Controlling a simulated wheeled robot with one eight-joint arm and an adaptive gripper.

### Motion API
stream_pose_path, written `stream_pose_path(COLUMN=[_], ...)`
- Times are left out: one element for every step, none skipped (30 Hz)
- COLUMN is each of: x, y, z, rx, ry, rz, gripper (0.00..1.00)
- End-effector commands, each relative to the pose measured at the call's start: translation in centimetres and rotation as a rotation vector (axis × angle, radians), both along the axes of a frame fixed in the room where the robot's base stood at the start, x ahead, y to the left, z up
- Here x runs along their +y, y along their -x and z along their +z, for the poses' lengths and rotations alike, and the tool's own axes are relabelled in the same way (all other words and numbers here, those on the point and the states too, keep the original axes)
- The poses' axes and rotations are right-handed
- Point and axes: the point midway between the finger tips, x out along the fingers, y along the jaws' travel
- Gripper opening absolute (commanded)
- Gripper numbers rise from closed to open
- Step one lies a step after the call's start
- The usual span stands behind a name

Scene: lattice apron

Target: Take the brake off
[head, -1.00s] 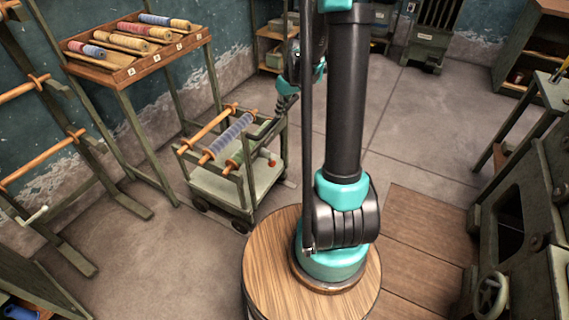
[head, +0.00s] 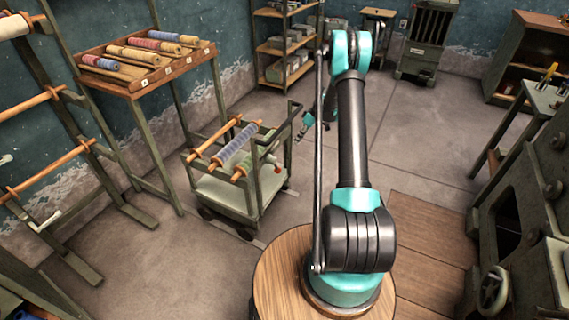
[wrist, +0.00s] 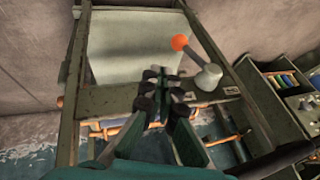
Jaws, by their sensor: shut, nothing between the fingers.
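The brake lever is a pale arm with an orange-red ball knob (wrist: 180,43) and a round white hub (wrist: 208,78), mounted on a green rail of the cart in the wrist view. The red knob (head: 278,170) also shows small at the cart's right side in the head view. The cart (head: 225,202) is a green wheeled frame with a pale lower deck and rolls across its top. My gripper (wrist: 162,80) is shut and empty, just left of the hub and below the knob in the wrist view, apart from the knob. Its distance from the rail is unclear. It is small and partly hidden in the head view.
A sloped rack of spools (head: 140,65) stands behind the cart, with a roll stand (head: 75,160) at the left. A green machine (head: 520,220) with a handwheel stands at the right. Shelves (head: 285,50) are at the back.

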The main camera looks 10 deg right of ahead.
Motion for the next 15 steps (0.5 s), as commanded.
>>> stream_pose_path(x=[-0.1,-0.1,0.0,0.1,0.2,0.4,0.6,0.7,1.0,1.3,1.6,2.0,2.3,2.6,3.0], y=[-0.1,-0.2,-0.2,-0.2,-0.2,-0.2,-0.2,-0.2,-0.2,-0.2,-0.2,-0.2,-0.2,-0.2,-0.2], z=[-0.4,-0.5,-0.7,-0.9,-1.1,-1.5,-1.8,-2.1,-2.7,-3.1,-3.6,-4.3,-4.8,-5.4,-6.0], rx=[-0.001,-0.001,-0.002,-0.001,-0.001,-0.001,-0.001,-0.001,-0.002,-0.002,-0.002,-0.001,-0.001,-0.001,-0.001], ry=[-0.003,-0.005,-0.005,-0.006,-0.006,-0.006,-0.006,-0.006,-0.006,-0.006,-0.006,-0.005,-0.005,-0.005,-0.005], rz=[0.004,0.007,0.009,0.011,0.011,0.011,0.011,0.011,0.012,0.012,0.012,0.012,0.012,0.012,0.011], gripper=[0.00,0.00,0.00,0.00,0.00,0.00,0.00,0.00,0.00,0.00,0.00,0.00,0.00,0.00,0.00])
